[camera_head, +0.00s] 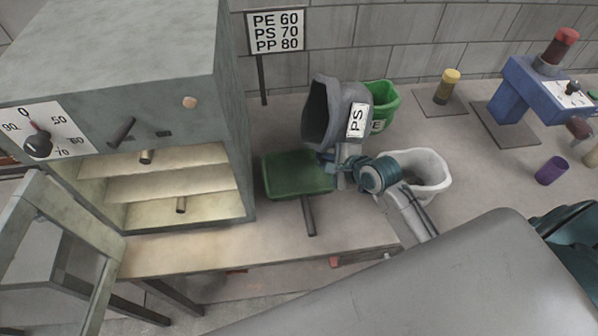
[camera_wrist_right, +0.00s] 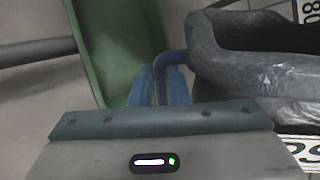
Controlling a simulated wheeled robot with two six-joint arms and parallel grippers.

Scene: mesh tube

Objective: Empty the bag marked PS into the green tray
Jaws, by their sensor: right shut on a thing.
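The grey bag marked PS (camera_head: 322,115) is up above the back right of the green tray (camera_head: 285,172). It is tilted on its side, with its dark open mouth facing left and its PS label facing me. My right gripper (camera_head: 333,163) is shut on the bag's handle, at the right edge of the tray. In the right wrist view, the blue fingers (camera_wrist_right: 155,88) are at the thin bent handle, with the bag (camera_wrist_right: 255,75) to the right and the tray (camera_wrist_right: 112,45) behind to the left. No contents show in the bag or tray. My left gripper is out of view.
An oven with shelves (camera_head: 180,183) and an open door (camera_head: 60,245) stands left of the tray. A green container (camera_head: 386,98) and a white one (camera_head: 432,165) are behind and right of my gripper. A temperature sign (camera_head: 276,32) stands at the back. A purple cup (camera_head: 551,170) is far right.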

